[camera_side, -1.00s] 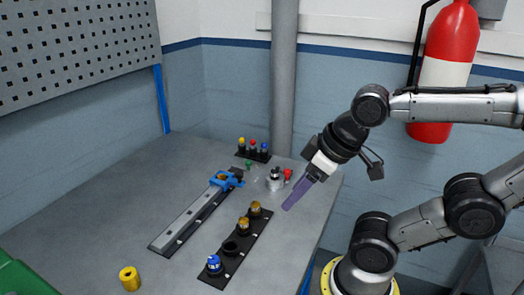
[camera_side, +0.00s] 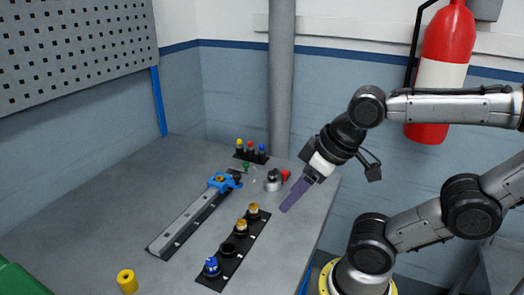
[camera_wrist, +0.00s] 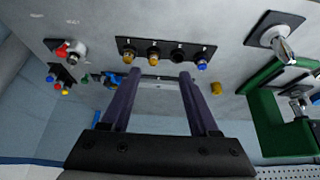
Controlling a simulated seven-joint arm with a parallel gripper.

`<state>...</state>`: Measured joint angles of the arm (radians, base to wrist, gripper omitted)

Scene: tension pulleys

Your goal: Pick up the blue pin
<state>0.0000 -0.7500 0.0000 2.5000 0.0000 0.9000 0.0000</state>
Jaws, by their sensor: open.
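The blue pin (camera_side: 262,148) stands at the right end of a small black holder (camera_side: 251,157) at the back of the table, beside a red pin (camera_side: 250,146) and a yellow pin (camera_side: 239,144). In the wrist view the blue pin (camera_wrist: 51,78) is small at the left edge. My gripper (camera_side: 287,208) hangs over the table's right side, in front of and to the right of the holder. In the wrist view its two purple fingers (camera_wrist: 159,75) are apart with nothing between them.
A black strip (camera_side: 228,258) holds several pulleys, one blue (camera_side: 212,267). A grey rail (camera_side: 190,223) with a blue clamp (camera_side: 221,181) lies left of it. A silver-and-red part (camera_side: 274,180) stands between gripper and holder. A yellow cylinder (camera_side: 127,281) stands front left.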

